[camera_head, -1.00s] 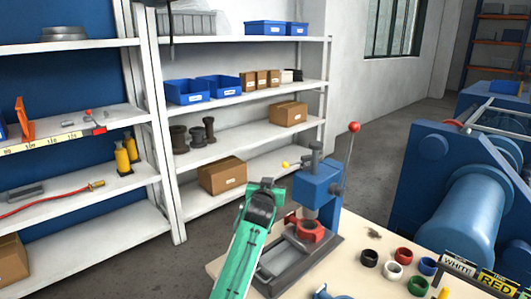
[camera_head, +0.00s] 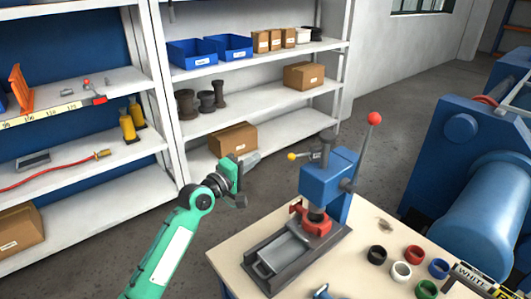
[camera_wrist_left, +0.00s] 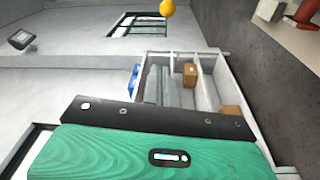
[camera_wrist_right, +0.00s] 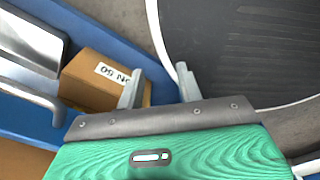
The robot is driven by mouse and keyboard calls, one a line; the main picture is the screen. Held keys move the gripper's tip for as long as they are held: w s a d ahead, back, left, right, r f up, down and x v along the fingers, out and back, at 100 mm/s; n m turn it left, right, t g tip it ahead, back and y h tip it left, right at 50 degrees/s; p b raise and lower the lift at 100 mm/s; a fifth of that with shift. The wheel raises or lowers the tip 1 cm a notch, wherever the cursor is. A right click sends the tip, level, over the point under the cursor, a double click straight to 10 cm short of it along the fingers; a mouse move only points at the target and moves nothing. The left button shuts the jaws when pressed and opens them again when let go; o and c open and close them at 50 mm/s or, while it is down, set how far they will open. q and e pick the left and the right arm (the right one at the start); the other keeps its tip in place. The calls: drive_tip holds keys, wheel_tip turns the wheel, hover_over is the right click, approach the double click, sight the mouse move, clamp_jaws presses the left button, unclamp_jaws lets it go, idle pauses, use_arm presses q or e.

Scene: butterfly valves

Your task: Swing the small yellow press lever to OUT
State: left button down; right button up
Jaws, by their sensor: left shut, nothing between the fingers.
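The small yellow press lever (camera_head: 292,156) shows as a yellow ball on a short dark arm at the back left of the blue press (camera_head: 325,184). Its yellow ball also shows at the top of the left wrist view (camera_wrist_left: 168,7). My left gripper (camera_head: 252,160) is left of the ball in the head view, apart from it, with its fingers pointing toward it. The left fingers (camera_wrist_left: 160,84) are together and empty. My right gripper (camera_wrist_right: 160,80) is out of the head view; its wrist view shows its fingers apart. Any OUT marking is not readable.
The press has a red-balled handle (camera_head: 374,118) and a red part (camera_head: 317,222) under its head. Several coloured rings, one white (camera_head: 401,270), lie on the table (camera_head: 235,263). White shelves (camera_head: 260,118) stand behind. A cardboard box (camera_wrist_right: 104,80) is behind the right fingers.

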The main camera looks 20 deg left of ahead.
sight(293, 158)
use_arm(q)
drive_tip(key=f+p+x, duration=0.1)
drive_tip(key=p+x, duration=0.1)
drive_tip(key=x, duration=0.7)
drive_tip(key=s+d+p, duration=0.2)
drive_tip(key=d, duration=0.1)
drive_tip(key=shift+s+r+p, duration=0.15)
drive_tip(key=shift+s+p, duration=0.1)
drive_tip(key=shift+p, duration=0.15)
drive_tip(key=s+d+p, duration=0.2)
drive_tip(key=s, duration=0.1)
drive_tip(key=shift+d+r+p, duration=0.1)
drive_tip(key=shift+r+p, duration=0.05)
drive_tip(key=shift+p, duration=0.2)
drive_tip(key=shift+d+f, duration=0.15)
drive_tip(key=shift+f, duration=0.15)
